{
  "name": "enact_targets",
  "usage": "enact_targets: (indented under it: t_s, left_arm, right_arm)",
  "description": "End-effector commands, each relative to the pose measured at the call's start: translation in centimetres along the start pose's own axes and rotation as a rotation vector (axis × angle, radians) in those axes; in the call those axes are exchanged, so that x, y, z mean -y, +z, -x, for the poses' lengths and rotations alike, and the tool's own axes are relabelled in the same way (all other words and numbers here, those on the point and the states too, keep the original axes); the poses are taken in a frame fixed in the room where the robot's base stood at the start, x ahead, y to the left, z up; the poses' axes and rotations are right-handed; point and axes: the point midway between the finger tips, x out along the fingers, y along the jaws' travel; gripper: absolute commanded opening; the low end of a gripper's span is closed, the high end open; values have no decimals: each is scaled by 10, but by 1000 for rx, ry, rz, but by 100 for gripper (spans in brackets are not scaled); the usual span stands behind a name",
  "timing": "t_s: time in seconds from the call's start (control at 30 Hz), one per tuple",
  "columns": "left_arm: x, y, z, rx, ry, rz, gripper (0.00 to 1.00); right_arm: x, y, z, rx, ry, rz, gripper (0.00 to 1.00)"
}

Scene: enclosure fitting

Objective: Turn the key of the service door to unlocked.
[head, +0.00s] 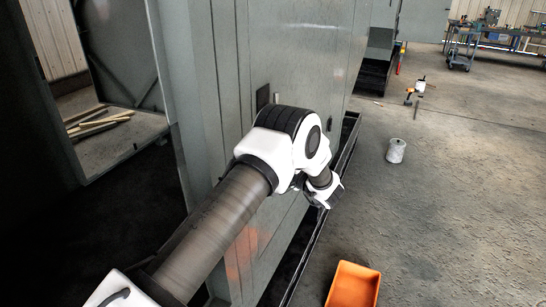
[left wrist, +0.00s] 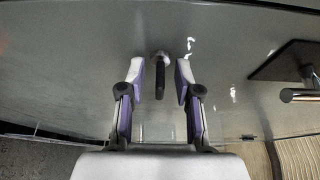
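The service door (head: 320,70) is a tall grey metal panel in the head view, and its grey face fills most of the left wrist view (left wrist: 80,50). The key (left wrist: 160,76) is a small dark upright piece with a light metal top, on the door face. My left gripper (left wrist: 160,82) is open, with one finger on each side of the key and a visible gap to both. In the head view my left arm hides the key, and my left gripper (head: 326,192) shows only partly at the door. My right gripper is not in view.
A dark plate with a metal handle (left wrist: 300,94) sits right of the key in the left wrist view. An orange bin (head: 353,285) and a white spool-like can (head: 396,151) stand on the floor. An opening with planks (head: 98,122) is at left.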

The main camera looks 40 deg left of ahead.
Motion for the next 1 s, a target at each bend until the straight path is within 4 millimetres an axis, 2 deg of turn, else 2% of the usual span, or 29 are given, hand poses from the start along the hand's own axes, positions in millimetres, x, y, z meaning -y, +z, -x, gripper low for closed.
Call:
enact_targets:
  t_s: [0.17, 0.27, 0.3, 0.67, 1.0]
  left_arm:
    - [-1, 0, 0, -1, 0, 0, 33]
    - [-1, 0, 0, -1, 0, 0, 1]
    - [-1, 0, 0, -1, 0, 0, 0]
    - [-2, 0, 0, -1, -4, 11, 0]
    - [-6, 0, 0, 0, -58, 143, 0]
  right_arm:
    - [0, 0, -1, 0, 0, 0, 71]
    - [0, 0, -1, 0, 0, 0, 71]
    - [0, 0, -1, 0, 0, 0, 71]
    - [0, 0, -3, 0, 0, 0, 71]
    - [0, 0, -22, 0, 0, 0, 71]
